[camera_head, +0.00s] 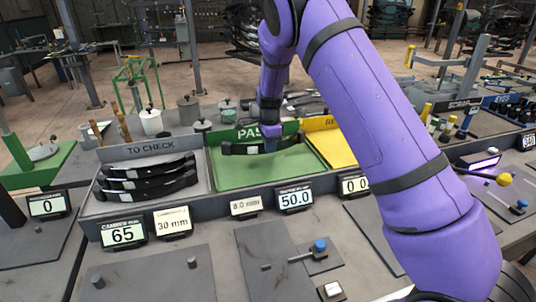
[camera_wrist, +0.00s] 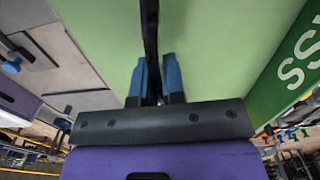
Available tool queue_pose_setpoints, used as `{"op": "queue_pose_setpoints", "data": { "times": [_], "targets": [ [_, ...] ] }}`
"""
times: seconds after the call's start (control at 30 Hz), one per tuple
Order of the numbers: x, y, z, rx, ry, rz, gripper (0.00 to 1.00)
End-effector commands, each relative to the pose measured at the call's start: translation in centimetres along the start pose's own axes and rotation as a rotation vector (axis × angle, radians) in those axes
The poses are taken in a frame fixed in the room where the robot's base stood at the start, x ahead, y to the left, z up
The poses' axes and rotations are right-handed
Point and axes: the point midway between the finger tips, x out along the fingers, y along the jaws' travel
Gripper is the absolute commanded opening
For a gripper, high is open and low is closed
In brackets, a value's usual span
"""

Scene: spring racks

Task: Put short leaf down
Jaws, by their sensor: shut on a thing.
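The short leaf, a dark narrow strip, shows in the head view (camera_head: 240,149) at the back of the green PASS tray (camera_head: 250,178). My gripper (camera_head: 270,146) reaches down over that tray and is shut on the leaf. In the wrist view the leaf (camera_wrist: 150,30) runs edge-on between the two blue fingertips (camera_wrist: 154,78), with the green tray surface around it. I cannot tell whether the leaf touches the tray floor.
Left of it, the TO CHECK tray (camera_head: 97,200) holds several stacked dark leaves (camera_head: 148,182). A yellow tray (camera_head: 332,148) stands to the right, partly behind my arm. Number displays (camera_head: 295,199) line the front. The green tray's front is clear.

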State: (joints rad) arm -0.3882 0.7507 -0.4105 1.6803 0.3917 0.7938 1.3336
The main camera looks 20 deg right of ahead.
Motion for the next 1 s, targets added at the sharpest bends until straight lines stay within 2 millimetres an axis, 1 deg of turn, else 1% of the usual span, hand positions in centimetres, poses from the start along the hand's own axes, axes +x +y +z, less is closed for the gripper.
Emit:
{"op": "queue_pose_setpoints", "data": {
  "times": [0.07, 0.23, 0.33, 0.77, 0.8, 0.87, 0.9, 1.0],
  "targets": [
    [0.0, -0.6, 0.4, -0.002, 0.0, -0.004, 0.0],
    [2.2, -0.6, 0.3, 0.0, 0.001, -0.001, 0.0],
    [3.2, -0.6, 0.3, 0.001, 0.0, -0.003, 0.0],
    [3.7, -0.6, 0.3, 0.0, 0.0, -0.003, 0.0],
    [3.8, -0.5, 0.3, 0.0, 0.0, -0.001, 0.2],
    [3.8, -0.5, 0.3, 0.0, 0.0, -0.001, 0.33],
    [3.8, -0.5, 0.3, 0.0, 0.0, -0.001, 0.36],
    [3.8, -0.5, 0.3, 0.0, 0.0, -0.001, 0.36]
  ]
}}
